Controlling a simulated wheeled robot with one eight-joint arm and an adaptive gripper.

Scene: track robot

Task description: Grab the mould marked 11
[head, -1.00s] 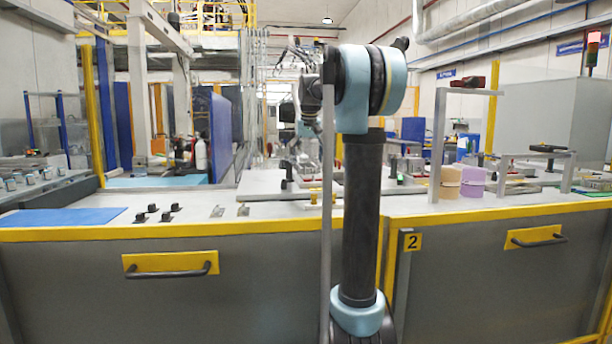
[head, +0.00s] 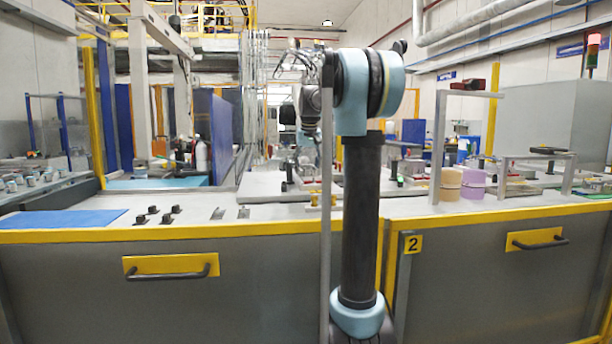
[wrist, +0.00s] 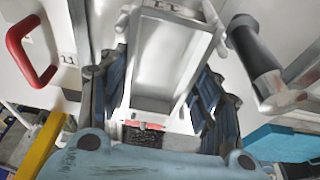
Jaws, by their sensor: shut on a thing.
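The mould marked 11 (wrist: 168,62) is a pale grey, open box-like piece in the upper middle of the wrist view. An "11" shows at its far end. My gripper (wrist: 158,88) has its blue ribbed fingers on both sides of the mould and is shut on it. Whether the mould rests on the surface or hangs clear of it I cannot tell.
In the wrist view a red handle (wrist: 30,52) is at left, a dark cylindrical handle (wrist: 252,46) at right and a blue block (wrist: 284,142) at lower right. In the head view a long bench (head: 270,222) with yellow edging spans the front, with tan and purple cylinders at right.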

